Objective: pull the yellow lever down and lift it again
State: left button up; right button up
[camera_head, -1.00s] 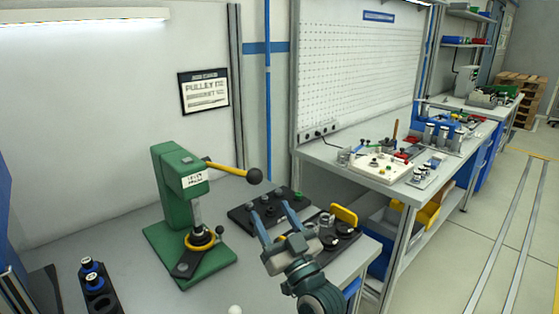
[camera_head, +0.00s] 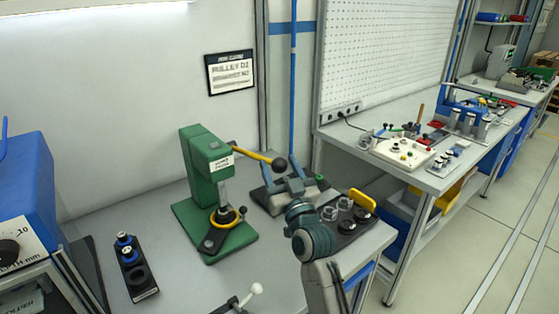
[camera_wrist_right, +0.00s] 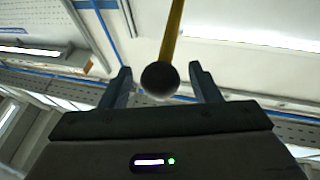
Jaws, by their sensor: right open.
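The yellow lever (camera_head: 252,154) comes out of the right side of the green press (camera_head: 205,180) and slopes slightly down to a dark ball knob (camera_head: 280,164). My right gripper (camera_head: 281,168) is open at the knob, with its fingers pointing up. In the right wrist view, the lever (camera_wrist_right: 173,35) runs to the top edge and its knob (camera_wrist_right: 160,79) shows between the two spread fingers, with a gap on each side. Whether the knob is fully between the fingertips or just beyond them is hard to tell. My left gripper is not in view.
A black tray (camera_head: 345,222) with metal parts stands right of the press. A dark rack (camera_head: 140,282) with blue-ringed parts stands left of it, and a blue machine (camera_head: 22,180) at the far left. A white-knobbed handle (camera_head: 256,289) is at the front edge. The wall behind holds a sign (camera_head: 230,73).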

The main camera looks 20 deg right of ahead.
jog(key=shift+w+r, duration=0.15)
jog(key=shift+w, duration=0.15)
